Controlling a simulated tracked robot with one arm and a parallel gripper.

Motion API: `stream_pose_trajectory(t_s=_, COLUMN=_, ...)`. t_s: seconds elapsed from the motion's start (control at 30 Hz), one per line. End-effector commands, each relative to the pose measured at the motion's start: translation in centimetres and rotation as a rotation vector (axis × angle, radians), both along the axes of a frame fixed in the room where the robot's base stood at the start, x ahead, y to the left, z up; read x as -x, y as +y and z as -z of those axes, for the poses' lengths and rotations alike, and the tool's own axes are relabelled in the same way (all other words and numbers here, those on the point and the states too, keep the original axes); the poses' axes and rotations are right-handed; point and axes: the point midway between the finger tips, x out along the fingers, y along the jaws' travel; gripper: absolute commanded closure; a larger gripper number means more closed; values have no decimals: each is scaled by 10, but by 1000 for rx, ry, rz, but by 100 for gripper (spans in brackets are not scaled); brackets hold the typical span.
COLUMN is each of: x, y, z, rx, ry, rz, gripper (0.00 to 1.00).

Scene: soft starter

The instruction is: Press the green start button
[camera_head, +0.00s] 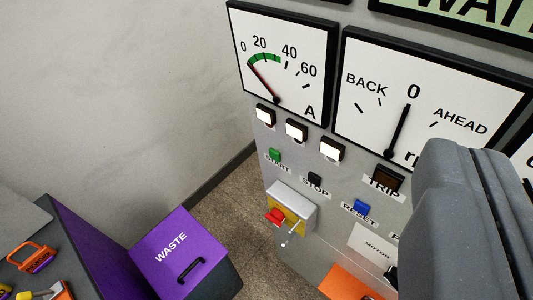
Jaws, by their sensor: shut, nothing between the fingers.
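My gripper (425,225) is at the lower right of the view, large and dark grey, shut and empty. It is right of the green button and apart from it in the picture. It covers part of the panel's lower right; its fingertips are hard to make out.
Dials and lit lamps (297,129) sit above. A purple WASTE bin (178,250) stands lower left, near a dark bench with padlocks (32,257).

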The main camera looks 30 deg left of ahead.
Motion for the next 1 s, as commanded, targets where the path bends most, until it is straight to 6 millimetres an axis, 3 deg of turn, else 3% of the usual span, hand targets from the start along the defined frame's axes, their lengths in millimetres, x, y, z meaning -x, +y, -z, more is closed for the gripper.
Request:
stream_pose_trajectory(t_s=0.23, x=-72, y=44, z=51, rx=-55, ry=51, rz=-107, gripper=100)
stream_pose_trajectory(t_s=0.5, x=-133, y=104, z=127, rx=-117, ry=106, rz=-198, gripper=100)
stream_pose_trajectory(t_s=0.8, x=-169, y=170, z=228, rx=-166, ry=181, rz=-245, gripper=100)
stream_pose_trajectory(t_s=1.0, x=-172, y=209, z=302, rx=-172, ry=238, rz=-250, gripper=100)
